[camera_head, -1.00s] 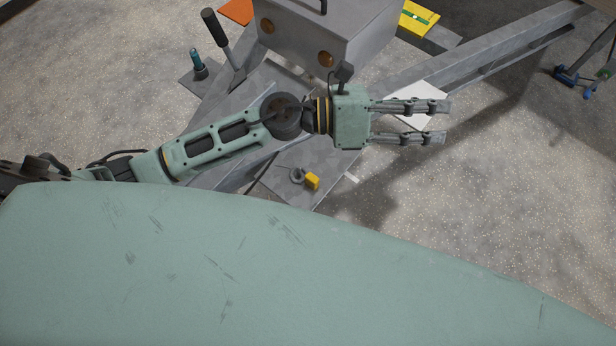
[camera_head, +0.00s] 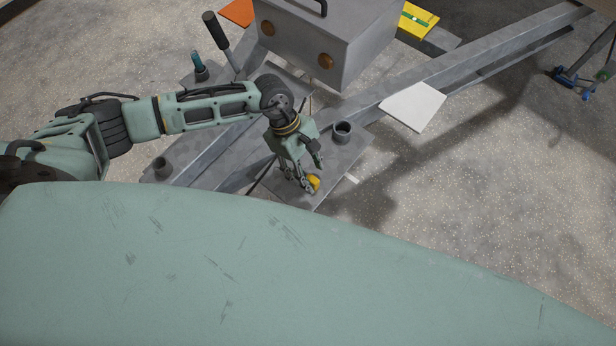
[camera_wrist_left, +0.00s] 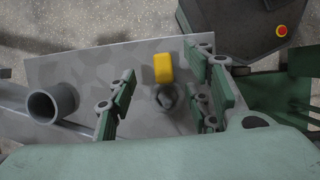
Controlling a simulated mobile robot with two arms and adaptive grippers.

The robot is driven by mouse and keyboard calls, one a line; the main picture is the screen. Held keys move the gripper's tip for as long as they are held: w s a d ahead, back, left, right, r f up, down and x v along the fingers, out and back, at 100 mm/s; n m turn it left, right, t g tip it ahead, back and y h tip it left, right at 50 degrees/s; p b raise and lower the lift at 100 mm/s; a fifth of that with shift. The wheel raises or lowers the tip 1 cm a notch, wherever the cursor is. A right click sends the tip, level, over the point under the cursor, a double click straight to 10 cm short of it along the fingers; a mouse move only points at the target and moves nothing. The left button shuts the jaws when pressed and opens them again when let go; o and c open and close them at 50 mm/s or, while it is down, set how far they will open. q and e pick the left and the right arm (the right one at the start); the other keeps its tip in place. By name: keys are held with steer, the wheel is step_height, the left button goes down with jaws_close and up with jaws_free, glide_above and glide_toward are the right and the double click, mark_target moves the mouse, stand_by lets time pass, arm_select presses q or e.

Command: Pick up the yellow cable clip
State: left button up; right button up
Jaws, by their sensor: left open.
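The yellow cable clip (camera_head: 314,183) lies on a grey metal plate (camera_head: 337,163), partly hidden by my left gripper in the head view. In the left wrist view the clip (camera_wrist_left: 163,68) shows as a small yellow block beside a dark grey round part (camera_wrist_left: 166,96). My left gripper (camera_head: 304,174) points down over the plate, and its fingers are open. In the left wrist view the clip lies between the two spread fingers (camera_wrist_left: 160,98), apart from both. My right gripper is not in view.
A short grey pipe stub (camera_head: 342,131) stands on the plate near the gripper. A large grey box (camera_head: 327,45) stands behind. A white sheet (camera_head: 413,106) lies to the right by a long metal beam (camera_head: 480,55). A lever (camera_head: 216,30) rises at the back left.

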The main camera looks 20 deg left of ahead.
arm_select(q)
steer(key=shift+x, duration=1.25)
steer(key=shift+r, duration=0.1)
jaws_close()
